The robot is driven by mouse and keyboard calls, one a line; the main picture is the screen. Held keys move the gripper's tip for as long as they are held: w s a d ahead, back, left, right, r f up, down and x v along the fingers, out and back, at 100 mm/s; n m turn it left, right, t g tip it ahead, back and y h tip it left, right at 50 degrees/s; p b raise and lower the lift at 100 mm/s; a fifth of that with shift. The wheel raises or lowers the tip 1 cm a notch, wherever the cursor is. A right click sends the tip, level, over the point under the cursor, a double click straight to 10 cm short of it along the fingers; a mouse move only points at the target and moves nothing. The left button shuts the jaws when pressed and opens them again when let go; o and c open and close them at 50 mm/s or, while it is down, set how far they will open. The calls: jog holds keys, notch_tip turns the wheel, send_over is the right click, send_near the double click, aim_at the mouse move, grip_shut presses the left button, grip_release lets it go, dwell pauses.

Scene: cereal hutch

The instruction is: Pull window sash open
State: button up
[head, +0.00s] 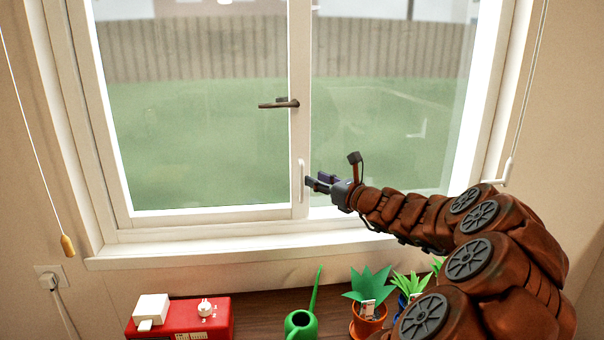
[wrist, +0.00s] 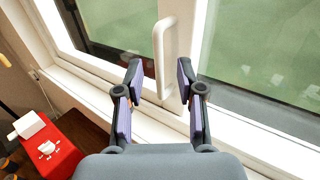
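The window's left sash (head: 210,213) has a white frame and stands against the middle post, looking shut. A dark lever handle (head: 280,104) sits on the middle of the window, pointing left. A white vertical pull handle (head: 301,181) is low on the middle stile. My gripper (head: 314,182) is just right of the pull handle in the head view. In the wrist view my gripper (wrist: 158,77) is open, with the white pull handle (wrist: 162,60) ahead of and between its fingertips. I cannot tell whether the fingers touch it.
The sill (head: 200,252) is clear. Below it stand a red box (head: 218,322) with a white item on top, a green watering can (head: 301,322) with a tall spout, and several potted plants, one in an orange pot (head: 367,322). A blind cord (head: 68,245) hangs left.

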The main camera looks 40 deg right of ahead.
aim_at(303, 174)
jog(key=w+p, duration=0.1)
jog(key=w, duration=0.5)
jog(key=shift+w+d, duration=0.15)
jog(key=shift+w, duration=0.15)
grip_shut()
dwell(0.4)
